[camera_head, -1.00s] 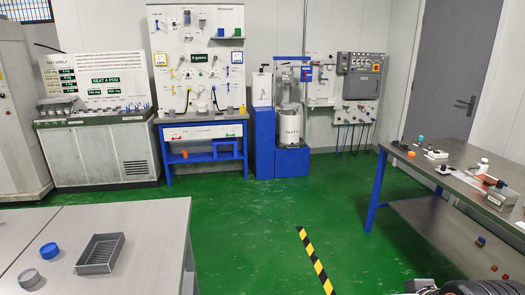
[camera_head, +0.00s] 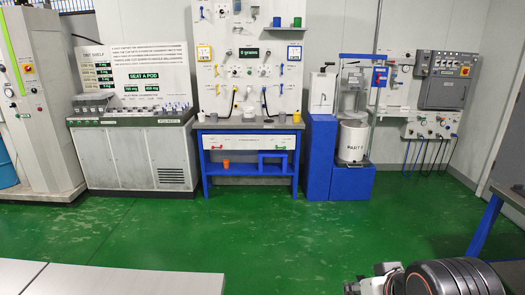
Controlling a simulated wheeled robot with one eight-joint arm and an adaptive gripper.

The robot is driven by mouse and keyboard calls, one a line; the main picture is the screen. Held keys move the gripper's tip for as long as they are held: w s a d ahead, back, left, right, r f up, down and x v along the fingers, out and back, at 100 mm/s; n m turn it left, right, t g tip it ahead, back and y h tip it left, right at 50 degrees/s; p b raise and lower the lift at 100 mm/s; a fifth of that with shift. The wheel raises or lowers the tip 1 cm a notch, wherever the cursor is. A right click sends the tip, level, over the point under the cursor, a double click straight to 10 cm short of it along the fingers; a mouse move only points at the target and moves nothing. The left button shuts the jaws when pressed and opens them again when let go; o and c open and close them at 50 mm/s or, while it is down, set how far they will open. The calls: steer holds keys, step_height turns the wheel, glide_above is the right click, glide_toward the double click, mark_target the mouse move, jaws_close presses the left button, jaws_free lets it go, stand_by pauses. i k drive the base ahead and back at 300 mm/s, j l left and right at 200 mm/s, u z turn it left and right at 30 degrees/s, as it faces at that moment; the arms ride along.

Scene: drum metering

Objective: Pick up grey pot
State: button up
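Several small pots stand in a row on the blue bench's top. My gripper (camera_head: 372,280) shows only in part at the bottom right, beside my black ribbed arm link. Its fingers are not clear. It is far from the bench, and nothing is seen held in it.
A blue bench (camera_head: 250,168) with an orange pot (camera_head: 226,165) on its lower shelf stands at the back wall. Left is a shelf cabinet (camera_head: 135,160); right is a blue stand (camera_head: 338,182) with a white drum (camera_head: 352,140). A grey table edge (camera_head: 120,280) lies front left. Green floor between is clear.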

mark_target(282, 115)
steer(key=i, duration=0.8)
steer(key=i+z, duration=0.1)
steer(key=i, duration=0.75)
steer(key=i+j, duration=0.15)
steer(key=i, duration=0.65)
steer(key=i+j, duration=0.1)
steer(key=i, duration=0.7)
steer(key=i+z, duration=0.1)
steer(key=i, duration=0.75)
steer(key=i+j+z, duration=0.4)
steer(key=i, duration=0.2)
steer(key=l, duration=0.1)
